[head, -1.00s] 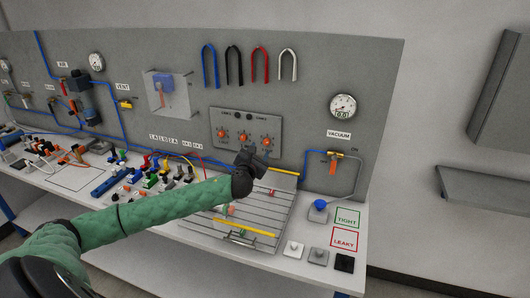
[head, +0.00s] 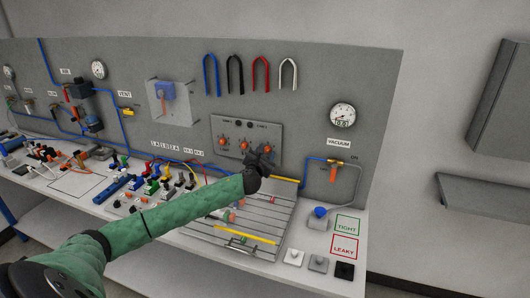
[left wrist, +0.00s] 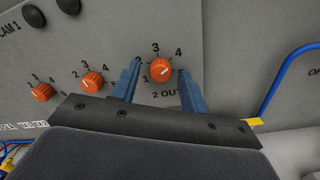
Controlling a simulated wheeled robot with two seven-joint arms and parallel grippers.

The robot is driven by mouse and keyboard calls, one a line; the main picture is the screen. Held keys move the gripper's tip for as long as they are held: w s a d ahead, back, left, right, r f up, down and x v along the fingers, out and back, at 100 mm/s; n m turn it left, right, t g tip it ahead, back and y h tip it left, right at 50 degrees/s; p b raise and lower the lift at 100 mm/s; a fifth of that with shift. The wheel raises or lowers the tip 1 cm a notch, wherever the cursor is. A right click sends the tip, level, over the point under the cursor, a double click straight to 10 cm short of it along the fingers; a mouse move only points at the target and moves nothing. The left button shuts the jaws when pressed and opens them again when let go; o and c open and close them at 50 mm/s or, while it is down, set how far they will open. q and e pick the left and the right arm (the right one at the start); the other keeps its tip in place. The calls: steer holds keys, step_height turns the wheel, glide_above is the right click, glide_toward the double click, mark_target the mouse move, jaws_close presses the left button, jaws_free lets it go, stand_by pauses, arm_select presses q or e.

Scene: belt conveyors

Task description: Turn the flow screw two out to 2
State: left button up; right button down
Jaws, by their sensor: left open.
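The flow screw two out is the orange round knob (left wrist: 160,70) above the "2 OUT" label in the left wrist view. Numbers including 1, 3 and 4 surround it, and its pale pointer mark is too small to read surely. My left gripper (left wrist: 159,88) is open, with one blue finger on each side of the knob and visible gaps between. In the head view my left gripper (head: 266,158) is at the right end of the grey screw panel (head: 231,126), partly hiding the rightmost orange knob (head: 267,150). My right gripper is out of view.
Two more orange knobs, the middle one (left wrist: 92,83) and the left one (left wrist: 42,93), sit left on the panel. A blue hose (left wrist: 285,75) runs at right. Below are a slotted plate (head: 270,220) and a bench crowded with fittings at left.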

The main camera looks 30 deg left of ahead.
arm_select(q)
steer(key=shift+c, duration=0.3)
jaws_close()
